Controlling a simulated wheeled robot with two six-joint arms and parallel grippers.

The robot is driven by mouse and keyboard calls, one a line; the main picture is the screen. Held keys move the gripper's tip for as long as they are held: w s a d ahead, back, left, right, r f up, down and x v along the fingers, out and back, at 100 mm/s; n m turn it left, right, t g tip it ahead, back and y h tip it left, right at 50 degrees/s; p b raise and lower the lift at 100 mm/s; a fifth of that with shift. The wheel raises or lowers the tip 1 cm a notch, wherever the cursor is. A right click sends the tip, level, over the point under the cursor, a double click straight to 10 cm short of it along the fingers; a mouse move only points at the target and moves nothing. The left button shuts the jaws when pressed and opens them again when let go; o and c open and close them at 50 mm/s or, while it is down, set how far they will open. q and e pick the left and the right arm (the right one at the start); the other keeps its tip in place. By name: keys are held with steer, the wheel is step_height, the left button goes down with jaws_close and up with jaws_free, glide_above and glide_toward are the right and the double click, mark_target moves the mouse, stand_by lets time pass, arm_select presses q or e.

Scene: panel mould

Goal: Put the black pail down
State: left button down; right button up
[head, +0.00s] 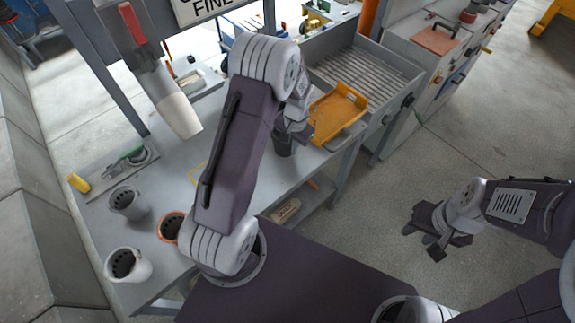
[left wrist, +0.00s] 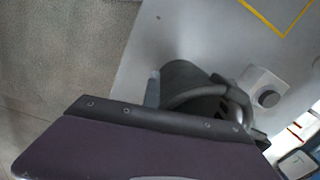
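The black pail (head: 284,147) is upright under my left gripper (head: 292,126), over the front part of the grey workbench (head: 240,178). In the left wrist view the black pail (left wrist: 182,82) shows its dark side and curved handle, close against the gripper body. My left gripper appears shut on the pail near its top; its fingertips are mostly hidden. I cannot tell whether the pail's bottom touches the bench. My right gripper (head: 437,236) is open and empty above the floor at the right.
An orange tray (head: 338,112) lies right of my left gripper, by a ribbed grey bin (head: 352,70). A yellow outline (head: 197,173) marks clear bench top.

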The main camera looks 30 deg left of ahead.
mark_target(289, 172)
arm_select(q)
steer(key=s+f, duration=0.2)
steer(key=s, duration=0.1)
steer(key=shift+s+d, duration=0.1)
steer(key=shift+d, duration=0.25)
steer(key=shift+s+f, duration=0.15)
steer(key=shift+f, duration=0.05)
step_height(289, 172, down, 4)
steer(key=shift+s+r+p, duration=0.1)
steer(key=shift+r+p, duration=0.05)
steer(key=shift+p, duration=0.35)
steer(key=shift+f, duration=0.25)
steer(key=shift+f, duration=0.1)
steer(key=c, duration=1.7)
jaws_free()
